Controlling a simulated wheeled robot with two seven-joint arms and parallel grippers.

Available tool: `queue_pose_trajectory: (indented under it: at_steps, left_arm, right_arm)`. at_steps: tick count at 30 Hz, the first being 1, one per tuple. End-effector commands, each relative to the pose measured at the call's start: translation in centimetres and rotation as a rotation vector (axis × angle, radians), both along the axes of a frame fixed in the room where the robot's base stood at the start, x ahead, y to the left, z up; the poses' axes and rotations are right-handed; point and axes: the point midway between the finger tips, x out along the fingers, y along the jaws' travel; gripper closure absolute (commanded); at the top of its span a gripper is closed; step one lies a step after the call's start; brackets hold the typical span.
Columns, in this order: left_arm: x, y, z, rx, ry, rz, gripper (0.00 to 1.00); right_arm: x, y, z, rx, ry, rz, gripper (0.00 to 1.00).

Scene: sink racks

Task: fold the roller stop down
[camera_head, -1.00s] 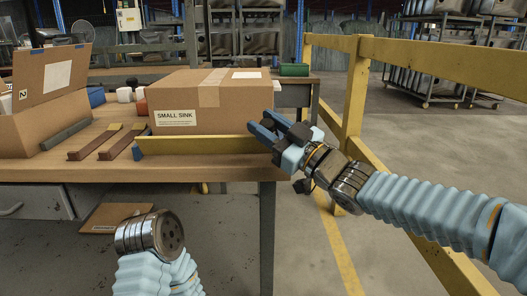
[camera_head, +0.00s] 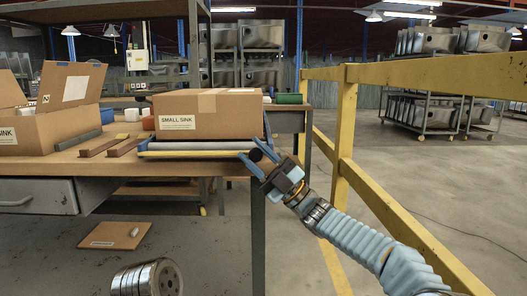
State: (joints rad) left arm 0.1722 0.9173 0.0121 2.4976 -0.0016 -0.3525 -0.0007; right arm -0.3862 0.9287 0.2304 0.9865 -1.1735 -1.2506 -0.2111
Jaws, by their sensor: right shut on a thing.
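The roller stop (camera_head: 195,154) is a long yellow bar along the table's front edge, in front of a closed cardboard box (camera_head: 210,115) marked "SMALL SINK". It lies low, and a grey roller (camera_head: 190,145) shows between it and the box. My right gripper (camera_head: 256,154) is at the stop's right end, by the table's front right corner. Its blue fingers are on either side of a small black knob at that end, and it is shut on it. Only a metal wrist part of my left arm shows at the bottom; its gripper is out of view.
Brown and yellow bars (camera_head: 112,146) lie on the wooden table (camera_head: 75,166) left of the stop. An open box (camera_head: 50,120) stands at the left. A yellow railing (camera_head: 420,75) runs along the right. A cardboard sheet (camera_head: 115,235) lies below the table.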

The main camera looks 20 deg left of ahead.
Motion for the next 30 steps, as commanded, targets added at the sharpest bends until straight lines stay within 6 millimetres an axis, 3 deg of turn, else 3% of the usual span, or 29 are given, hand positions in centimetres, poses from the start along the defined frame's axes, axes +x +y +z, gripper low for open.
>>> queue_pose_trajectory:
  at_steps: [9,25,26,30]
  left_arm:
    - [0.0,0.0,-0.1,0.000,0.000,0.000,1.00]
    - [0.0,0.0,-0.1,0.000,0.000,0.000,1.00]
    - [0.0,0.0,-0.1,0.000,0.000,0.000,1.00]
    - [0.0,0.0,-0.1,0.000,0.000,0.000,1.00]
  right_arm:
    - [0.0,0.7,-1.1,0.034,-0.117,0.002,1.00]
    - [0.0,0.8,-1.4,0.040,-0.141,0.002,1.00]
    - [0.0,0.8,-1.4,0.039,-0.141,0.003,0.61]
    - [0.0,0.8,-1.4,0.040,-0.140,0.002,0.43]
